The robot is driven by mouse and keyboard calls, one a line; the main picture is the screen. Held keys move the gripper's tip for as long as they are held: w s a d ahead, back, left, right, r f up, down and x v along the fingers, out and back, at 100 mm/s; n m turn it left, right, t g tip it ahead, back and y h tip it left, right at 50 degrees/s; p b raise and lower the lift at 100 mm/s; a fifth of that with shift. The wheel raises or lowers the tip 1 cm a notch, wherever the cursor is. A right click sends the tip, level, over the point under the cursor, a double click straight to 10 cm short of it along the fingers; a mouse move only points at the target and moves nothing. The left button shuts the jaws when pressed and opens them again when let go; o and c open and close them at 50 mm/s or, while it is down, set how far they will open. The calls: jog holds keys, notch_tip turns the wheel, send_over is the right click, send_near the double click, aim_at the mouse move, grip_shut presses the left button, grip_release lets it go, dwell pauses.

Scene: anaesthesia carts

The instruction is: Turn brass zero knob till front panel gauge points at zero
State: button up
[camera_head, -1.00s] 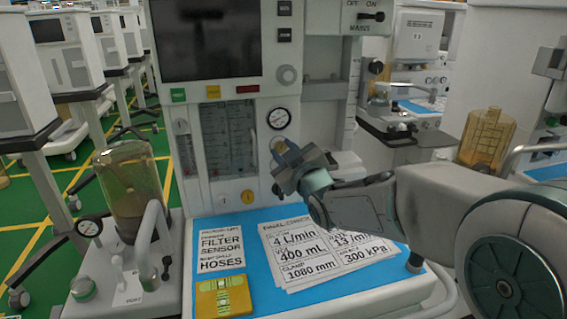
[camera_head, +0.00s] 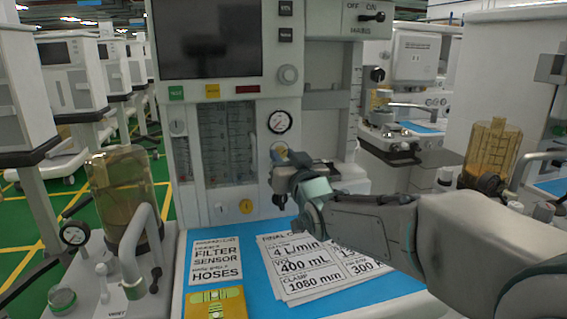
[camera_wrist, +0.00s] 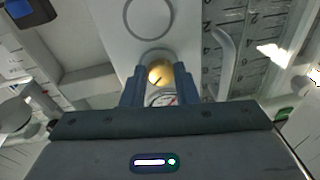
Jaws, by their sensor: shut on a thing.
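The front panel gauge (camera_head: 279,122) is a round white dial with a black rim on the grey machine front. Its needle is too small to read there. The brass knob (camera_wrist: 158,73) shows between my gripper's two blue fingers in the wrist view, with a dark line on its face. My gripper (camera_head: 281,157) is at the panel just below the gauge and is shut on this knob. In the head view the fingers mostly hide the knob. A small dial with a red mark (camera_wrist: 163,99) shows partly between the fingers in the wrist view, cut off by the gripper body.
Flow tubes (camera_head: 227,143) stand left of the gauge. Printed sheets (camera_head: 300,262) lie on the blue mat below. An amber canister (camera_head: 122,200) stands at left.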

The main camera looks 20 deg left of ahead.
jog(key=shift+a+f, duration=0.1)
jog(key=shift+f, duration=0.15)
jog(key=o, duration=1)
jog(key=shift+s+r, duration=0.1)
jog(key=shift+r, duration=0.1)
jog(key=v, duration=1.4)
jog(key=shift+p, duration=0.3)
